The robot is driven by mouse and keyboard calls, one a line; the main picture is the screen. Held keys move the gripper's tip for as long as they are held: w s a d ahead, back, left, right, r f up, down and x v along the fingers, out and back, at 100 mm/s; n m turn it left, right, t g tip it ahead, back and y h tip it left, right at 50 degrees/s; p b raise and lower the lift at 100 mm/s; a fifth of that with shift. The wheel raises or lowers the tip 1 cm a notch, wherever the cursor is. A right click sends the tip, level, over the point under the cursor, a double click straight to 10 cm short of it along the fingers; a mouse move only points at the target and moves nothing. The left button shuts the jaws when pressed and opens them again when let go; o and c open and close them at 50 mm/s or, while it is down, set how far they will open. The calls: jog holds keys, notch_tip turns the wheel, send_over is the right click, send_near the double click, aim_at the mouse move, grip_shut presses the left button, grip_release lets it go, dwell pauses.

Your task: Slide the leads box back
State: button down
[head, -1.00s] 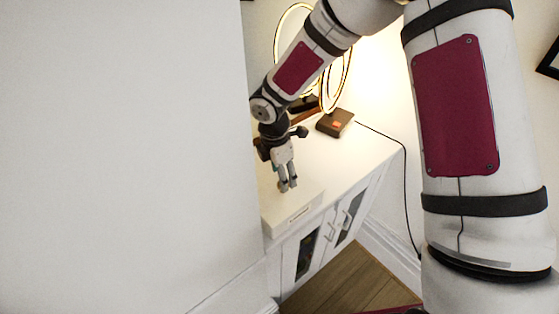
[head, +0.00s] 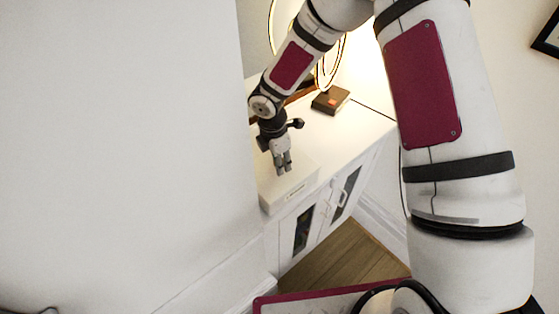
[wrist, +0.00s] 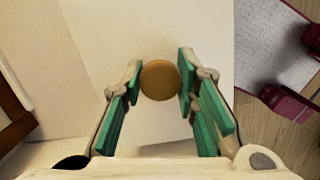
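The leads box, a low white box with a pale label on its front face (head: 290,194), sits at the front left of the white cabinet top, by its front edge. Its pale top fills the middle of the wrist view (wrist: 110,35). A round brown knob (wrist: 160,80) shows on the top. My gripper (head: 284,169) points down over the box. In the wrist view its green-padded fingers (wrist: 160,72) stand on both sides of the knob and seem to touch it. The finger contact is hidden in the head view.
A dark brown block with an orange mark (head: 330,100) lies farther back on the cabinet top (head: 345,133), near a glowing ring lamp (head: 273,20). A black cable runs off the right edge. A white wall (head: 120,140) stands close on the left. Cabinet doors (head: 325,207) face the wood floor.

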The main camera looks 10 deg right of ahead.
jog(key=w+a+b, duration=0.7)
jog(key=w+b, duration=0.3)
jog(key=w, duration=0.1)
jog(key=shift+w+a, duration=0.25)
jog(key=shift+a, duration=0.15)
dwell(2.5)
dwell(0.3)
jog(key=c, duration=1.2)
grip_release()
jog(key=r, duration=0.4)
jog(key=a+r, duration=0.1)
jog(key=r, duration=0.7)
jog(key=shift+s+a, duration=0.2)
